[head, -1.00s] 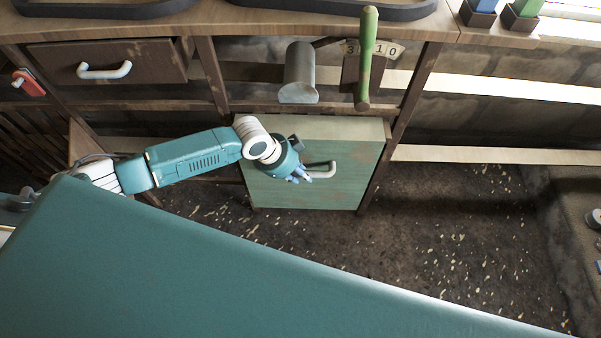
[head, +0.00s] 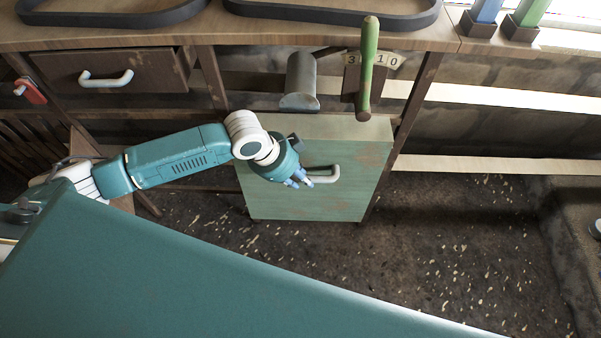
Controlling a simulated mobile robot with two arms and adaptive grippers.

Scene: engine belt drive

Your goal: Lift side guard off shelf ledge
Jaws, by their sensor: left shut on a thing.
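The side guard (head: 345,195) is a worn pale-green panel with a white bar handle (head: 325,176) on its front. It stands upright under the workbench, and its pale top edge shows. My left gripper (head: 303,178) is shut on the left end of the handle, in front of the panel. The panel's lower edge appears against the dark floor; I cannot tell whether it rests on a ledge. My right gripper is not in view.
The wooden workbench (head: 250,32) runs above, with a drawer (head: 150,65) at left. A grey cylinder (head: 300,80) and a green-handled lever (head: 367,70) hang just above the panel. Bench legs stand beside it. The speckled floor (head: 460,240) at right is open.

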